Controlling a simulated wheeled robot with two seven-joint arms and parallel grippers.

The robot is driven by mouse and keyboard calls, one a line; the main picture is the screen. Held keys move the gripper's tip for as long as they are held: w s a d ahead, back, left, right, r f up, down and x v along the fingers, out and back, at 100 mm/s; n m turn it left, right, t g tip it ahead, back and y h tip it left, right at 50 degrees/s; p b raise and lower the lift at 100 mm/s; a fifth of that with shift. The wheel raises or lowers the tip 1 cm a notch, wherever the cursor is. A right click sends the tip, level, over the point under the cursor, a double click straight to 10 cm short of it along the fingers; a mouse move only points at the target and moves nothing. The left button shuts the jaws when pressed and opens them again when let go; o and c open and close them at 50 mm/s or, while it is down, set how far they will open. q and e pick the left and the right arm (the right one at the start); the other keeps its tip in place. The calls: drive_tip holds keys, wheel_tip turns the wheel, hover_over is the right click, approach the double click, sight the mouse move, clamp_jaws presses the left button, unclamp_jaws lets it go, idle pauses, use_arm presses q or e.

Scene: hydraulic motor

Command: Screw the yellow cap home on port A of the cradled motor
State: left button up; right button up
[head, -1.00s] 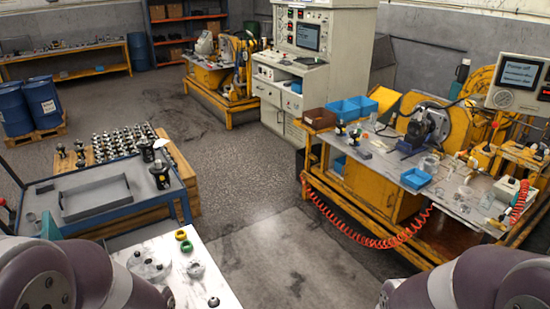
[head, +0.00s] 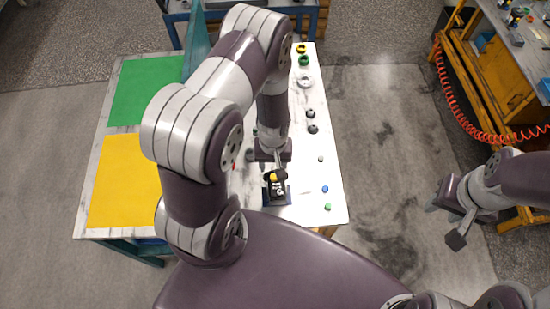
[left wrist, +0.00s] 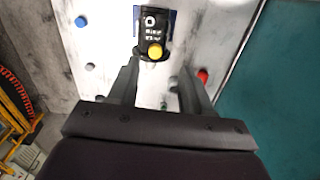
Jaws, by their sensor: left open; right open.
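The black motor (head: 278,188) sits in a blue cradle on the white table; it also shows at the top of the left wrist view (left wrist: 150,27). A round yellow cap (left wrist: 155,51) shows at the motor's near end in that view; I cannot tell how far it is seated. My left gripper (head: 272,160) is over the table beside the motor, partly hiding it. In the left wrist view its fingers (left wrist: 153,85) are apart and empty, with the yellow cap just beyond the gap. My right gripper (head: 445,225) is open and empty over the floor, right of the table.
Small blue (head: 325,189) and green (head: 327,207) caps lie near the table's right edge; a red one (left wrist: 202,75) is beside the left fingers. Yellow (head: 301,48) and green (head: 304,61) rings lie at the far end. Green (head: 148,88) and yellow (head: 122,180) mats cover the left side.

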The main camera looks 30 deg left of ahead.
sight(274, 176)
use_arm(q)
drive_tip(key=w+f+b, duration=0.1)
drive_tip(key=w+a+f+b, duration=0.1)
drive_tip(key=f, duration=0.1)
drive_tip(key=shift+n, duration=0.4)
drive_tip(key=f+b, duration=0.1)
drive_tip(key=f, duration=0.1)
drive_tip(key=f+b, duration=0.1)
drive_tip(key=b, duration=0.1)
drive_tip(key=f+b, duration=0.2)
drive_tip(key=shift+s+d+f, duration=0.3)
drive_tip(key=shift+f, duration=0.05)
drive_tip(key=shift+w+a+f+b, duration=0.1)
drive_tip(key=shift+w+f+b, duration=0.15)
drive_tip(key=shift+f+b, duration=0.15)
drive_tip(key=shift+s+r, duration=0.1)
use_arm(e)
wheel_tip(274, 176, down, 8)
drive_tip(key=shift+w+a, duration=0.3)
drive_tip(key=shift+w, duration=0.1)
use_arm(q)
drive_tip(key=shift+s, duration=0.1)
use_arm(e)
drive_tip(key=shift+s+r, duration=0.1)
drive_tip(key=shift+s, duration=0.05)
use_arm(q)
clamp_jaws()
